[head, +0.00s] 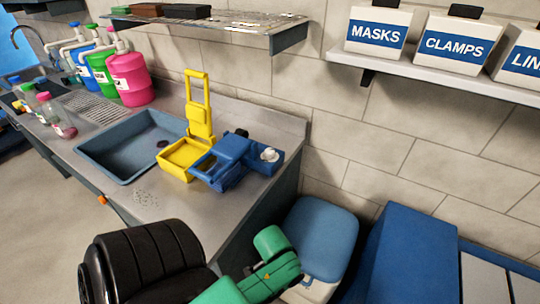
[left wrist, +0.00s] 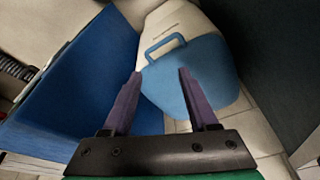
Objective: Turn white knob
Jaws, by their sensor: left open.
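The white knob (head: 270,154) sits on top of a blue block-shaped device (head: 264,160) at the right end of the steel counter, beside a blue box (head: 230,158) and a yellow open-lidded box (head: 186,153). My left gripper (left wrist: 160,74) shows in the left wrist view with its two purple fingers apart and nothing between them. It points down toward a white bin with a blue lid and handle, well away from the knob. In the head view only my green arm shows low in the middle; the fingers cannot be made out. My right gripper is not in view.
The blue-lidded bin (head: 322,238) stands on the floor by the counter's right end, with a large blue box (head: 408,255) to its right. A grey-blue basin (head: 125,158) and pump bottles (head: 130,80) are left on the counter. Shelves with labelled boxes (head: 378,32) hang above.

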